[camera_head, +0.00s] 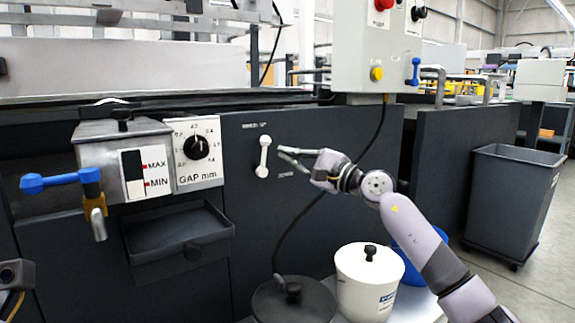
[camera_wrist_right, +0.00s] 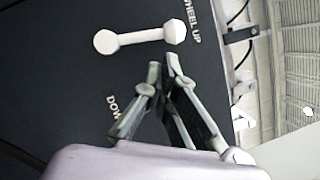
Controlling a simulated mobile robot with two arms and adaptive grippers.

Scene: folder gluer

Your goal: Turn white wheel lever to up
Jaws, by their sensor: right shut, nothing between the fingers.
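The white wheel lever (camera_head: 263,156) is on the dark machine panel, standing nearly upright between a label above and a "DOWN" label at its lower right. It also shows in the right wrist view (camera_wrist_right: 140,38), lying sideways, with one end by the "WHEEL UP" lettering (camera_wrist_right: 192,20). My right gripper (camera_head: 281,151) is just right of the lever, its fingers pointing left at it. In the right wrist view its fingertips (camera_wrist_right: 162,66) are together with nothing between them, and a small gap separates them from the lever. My left gripper's fingers are not visible.
Left of the lever are a GAP mm dial (camera_head: 196,146) and a blue-handled valve (camera_head: 62,181). An open dark tray (camera_head: 180,240) juts out below. A white lidded pot (camera_head: 368,285) and a dark one (camera_head: 292,300) stand below my right arm. A control box (camera_head: 376,45) hangs above.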

